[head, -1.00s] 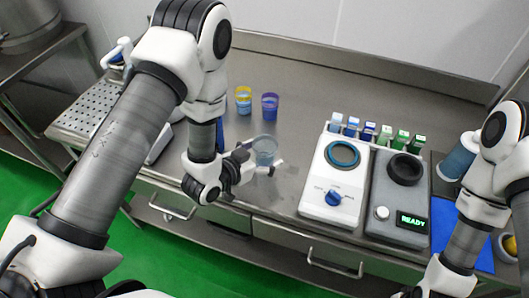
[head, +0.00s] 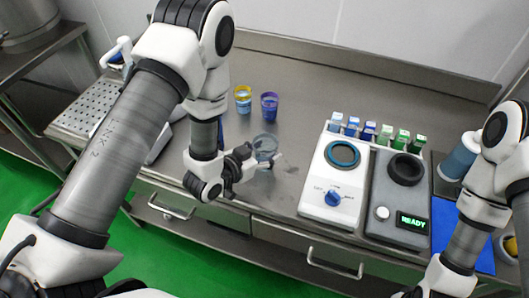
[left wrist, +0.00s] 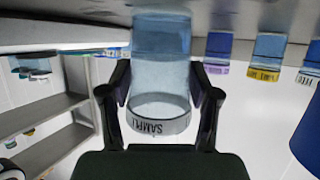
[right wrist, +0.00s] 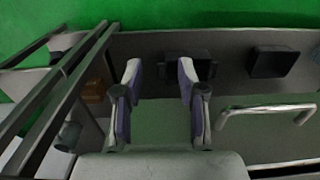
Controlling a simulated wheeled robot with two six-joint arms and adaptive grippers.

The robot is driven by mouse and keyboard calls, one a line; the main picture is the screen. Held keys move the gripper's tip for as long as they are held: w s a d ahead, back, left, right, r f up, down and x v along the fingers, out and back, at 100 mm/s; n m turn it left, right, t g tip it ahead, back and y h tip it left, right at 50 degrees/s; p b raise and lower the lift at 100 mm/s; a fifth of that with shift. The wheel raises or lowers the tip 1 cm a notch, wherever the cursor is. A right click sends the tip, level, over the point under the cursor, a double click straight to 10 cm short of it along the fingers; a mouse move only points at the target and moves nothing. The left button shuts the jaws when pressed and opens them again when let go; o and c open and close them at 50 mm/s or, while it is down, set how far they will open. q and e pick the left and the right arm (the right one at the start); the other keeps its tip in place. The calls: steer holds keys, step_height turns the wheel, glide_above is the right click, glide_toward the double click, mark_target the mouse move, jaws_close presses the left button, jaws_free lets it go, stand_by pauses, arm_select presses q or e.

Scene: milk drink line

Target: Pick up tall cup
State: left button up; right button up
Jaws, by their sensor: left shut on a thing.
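A clear, bluish tall cup (head: 265,144) stands near the front of the steel counter, left of the machines. In the left wrist view the cup (left wrist: 160,62) appears upside down, with a pale band lettered "SAMPL" at its rim. My left gripper (head: 262,164) is shut on the cup, with one finger on each side of it; the fingers also show in the left wrist view (left wrist: 160,100). I cannot tell whether the cup's base touches the counter. My right gripper (right wrist: 160,85) is open and empty, in front of the counter's drawers.
A yellow-rimmed cup (head: 243,100) and a purple-rimmed cup (head: 269,106) stand behind the held cup. To the right are a white machine (head: 325,200) with a blue knob, a grey machine (head: 392,225) reading "READY", and a row of small cartons.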

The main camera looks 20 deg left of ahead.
arm_select(q)
steer(key=shift+r+b, duration=0.4)
steer(key=shift+r, duration=1)
steer(key=shift+s, duration=0.3)
steer(key=s, duration=0.3)
steer(key=s+a+b, duration=0.1)
steer(key=shift+s+r, duration=0.25)
steer(key=shift+r, duration=0.05)
steer(key=s+r+p, duration=0.1)
steer(key=s+p, duration=0.2)
steer(key=p, duration=0.8)
glide_toward(261, 155)
steer(key=shift+s+d+f, duration=0.1)
steer(key=shift+s+f, duration=0.15)
steer(key=shift+s, duration=0.5)
steer(key=shift+s+d+f, duration=0.1)
steer(key=shift+s+f, duration=0.2)
steer(key=shift+s, duration=0.45)
steer(key=shift+s+d+f, duration=0.1)
steer(key=shift+s+f, duration=0.15)
steer(key=shift+s, duration=0.5)
